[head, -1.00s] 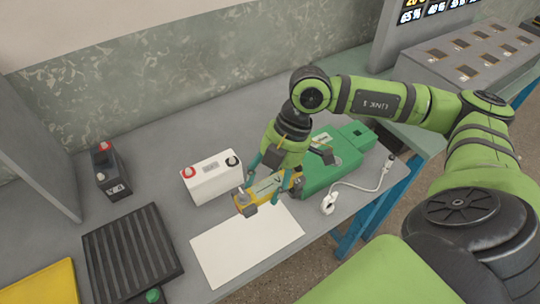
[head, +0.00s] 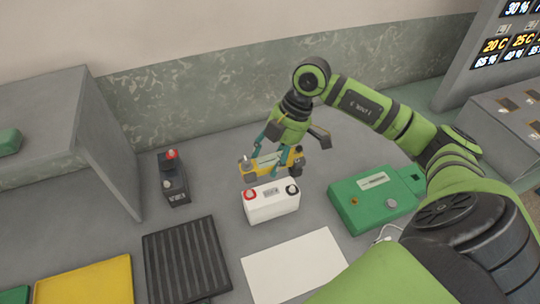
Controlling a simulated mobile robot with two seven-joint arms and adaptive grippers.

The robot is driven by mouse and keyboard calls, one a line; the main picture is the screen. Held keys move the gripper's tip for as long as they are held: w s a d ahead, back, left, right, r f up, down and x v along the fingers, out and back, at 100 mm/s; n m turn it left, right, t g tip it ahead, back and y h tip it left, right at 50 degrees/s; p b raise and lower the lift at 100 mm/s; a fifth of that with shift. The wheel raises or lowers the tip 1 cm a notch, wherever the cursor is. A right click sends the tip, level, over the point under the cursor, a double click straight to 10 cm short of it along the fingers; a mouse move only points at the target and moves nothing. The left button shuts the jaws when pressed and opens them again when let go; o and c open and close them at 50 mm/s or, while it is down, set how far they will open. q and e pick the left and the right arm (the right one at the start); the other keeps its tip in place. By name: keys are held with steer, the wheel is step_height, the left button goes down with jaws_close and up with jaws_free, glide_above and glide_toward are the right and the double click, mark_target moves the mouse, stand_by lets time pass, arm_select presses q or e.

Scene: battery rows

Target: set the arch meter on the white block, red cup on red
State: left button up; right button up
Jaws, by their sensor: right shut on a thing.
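The white block (head: 272,205) stands on the table with a red terminal at its left and a black one at its right. The yellow arch meter (head: 255,169) is held by my right gripper (head: 268,164). In the picture it shows just above and behind the white block's top. The gripper is shut on it. A grey-topped end of the meter shows at its left; I cannot make out which cup is red. Whether the meter touches the block cannot be told. My left gripper is not in view.
A dark block (head: 174,182) with a red terminal stands left. A ribbed black mat (head: 186,262), yellow mat (head: 84,284) and white sheet (head: 294,264) lie in front. A green case (head: 374,200) is at right, a grey partition (head: 107,150) at left.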

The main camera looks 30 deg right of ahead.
steer(key=shift+r, duration=0.1)
steer(key=shift+w+f+b, duration=0.15)
steer(key=shift+f+b, duration=1.7)
steer(key=shift+f, duration=1.1)
steer(key=shift+p, duration=0.55)
steer(key=shift+f+b, duration=0.8)
steer(key=shift+f, duration=0.4)
steer(key=o, duration=1.5)
